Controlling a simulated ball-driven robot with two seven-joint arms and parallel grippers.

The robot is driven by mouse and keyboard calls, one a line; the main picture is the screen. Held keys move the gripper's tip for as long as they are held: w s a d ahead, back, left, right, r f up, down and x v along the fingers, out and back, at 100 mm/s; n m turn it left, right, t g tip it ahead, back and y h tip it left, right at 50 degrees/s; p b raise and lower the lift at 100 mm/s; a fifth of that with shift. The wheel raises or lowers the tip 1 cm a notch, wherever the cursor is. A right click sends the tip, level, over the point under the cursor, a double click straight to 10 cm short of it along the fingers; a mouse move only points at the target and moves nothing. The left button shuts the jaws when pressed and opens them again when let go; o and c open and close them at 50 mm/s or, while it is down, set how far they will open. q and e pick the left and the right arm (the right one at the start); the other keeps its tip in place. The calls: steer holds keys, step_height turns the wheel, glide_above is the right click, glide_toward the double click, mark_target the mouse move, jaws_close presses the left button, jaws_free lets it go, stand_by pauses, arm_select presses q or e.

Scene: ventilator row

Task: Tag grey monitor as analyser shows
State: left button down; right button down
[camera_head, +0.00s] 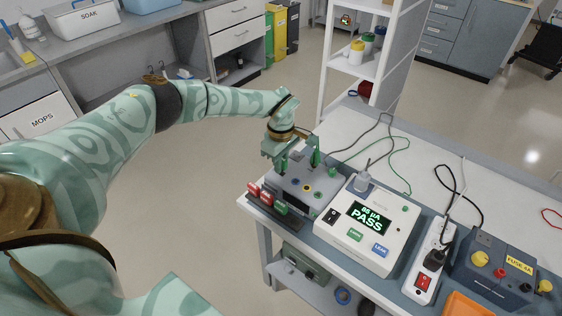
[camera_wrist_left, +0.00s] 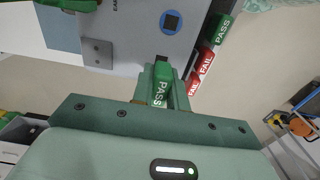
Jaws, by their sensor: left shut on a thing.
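The analyser (camera_head: 385,245) is a white box on the bench, and its dark screen (camera_head: 368,216) reads PASS in green. The grey monitor (camera_head: 308,203) stands left of it; its edge (camera_wrist_left: 130,40) fills the top of the left wrist view. My left gripper (camera_head: 298,162) is above the monitor's far left part, shut on a green PASS tag (camera_wrist_left: 161,88). The tag's far end meets a dark slot at the monitor's edge; I cannot tell how deep it sits. A tag rack (camera_head: 272,214) in front holds red FAIL tags (camera_head: 265,198) and a green PASS tag (camera_head: 281,208). My right gripper is out of view.
Green and black leads (camera_head: 408,170) trail across the bench behind the analyser. A white power strip (camera_head: 428,270), a fuse box (camera_head: 495,275) and an orange tray (camera_head: 470,304) stand to the right. A white shelf unit (camera_head: 352,65) rises behind the bench.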

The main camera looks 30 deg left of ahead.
arm_select(q)
steer(key=shift+f+b, duration=0.45)
steer(key=shift+f, duration=0.45)
steer(key=shift+s+f, duration=0.2)
steer(key=shift+f, duration=0.05)
steer(key=shift+w+r, duration=0.1)
steer(key=shift+r, duration=0.15)
stand_by(0.5)
steer(key=shift+w+r+p, duration=0.1)
steer(key=shift+r+p, duration=0.05)
steer(key=shift+p, duration=0.15)
steer(key=shift+r, duration=0.2)
steer(key=shift+f, duration=0.35)
stand_by(1.0)
steer(key=shift+s+f, duration=0.25)
stand_by(0.4)
steer(key=shift+w+r, duration=0.1)
steer(key=shift+r, duration=0.05)
